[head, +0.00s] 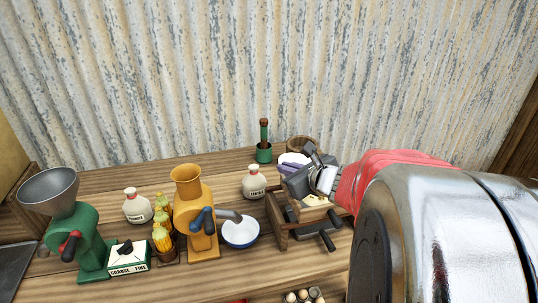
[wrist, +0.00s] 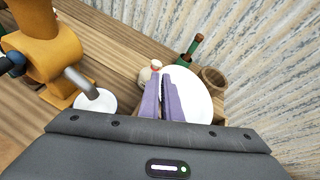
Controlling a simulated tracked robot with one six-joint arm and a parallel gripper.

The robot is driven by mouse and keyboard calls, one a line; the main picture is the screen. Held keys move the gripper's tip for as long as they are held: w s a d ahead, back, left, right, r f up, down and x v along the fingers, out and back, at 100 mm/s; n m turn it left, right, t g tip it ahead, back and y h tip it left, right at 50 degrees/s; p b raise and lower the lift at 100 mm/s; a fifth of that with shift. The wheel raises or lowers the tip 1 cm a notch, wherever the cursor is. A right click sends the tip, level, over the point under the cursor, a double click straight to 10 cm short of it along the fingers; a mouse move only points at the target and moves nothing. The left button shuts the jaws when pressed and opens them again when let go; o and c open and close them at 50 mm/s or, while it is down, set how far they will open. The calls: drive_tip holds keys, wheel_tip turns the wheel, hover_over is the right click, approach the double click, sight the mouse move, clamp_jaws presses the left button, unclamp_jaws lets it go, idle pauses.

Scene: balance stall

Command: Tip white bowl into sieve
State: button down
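My gripper (head: 287,167) has purple fingers, close together at the rim of the white bowl (head: 291,158). In the wrist view the white bowl (wrist: 198,97) is a broad white disc, its left edge between the fingers (wrist: 162,88). My gripper looks shut on that rim; the contact is partly hidden. What the bowl holds cannot be seen. A round wooden-sided vessel (head: 302,144), perhaps the sieve, stands just behind the bowl; it also shows in the wrist view (wrist: 214,78). Its inside is not clear.
A wooden frame with dark handles (head: 281,222) stands below my gripper. To the left are a blue-and-white bowl (head: 240,235) at the yellow grinder (head: 193,215), a labelled bottle (head: 254,183) and a green grinder (head: 88,240). Corrugated wall closes the back.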

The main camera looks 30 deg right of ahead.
drive_tip(key=shift+w+a+f+n+g+h, duration=0.15)
drive_tip(key=shift+a+f+n+g+h, duration=0.2)
drive_tip(key=shift+a+n+h, duration=0.3)
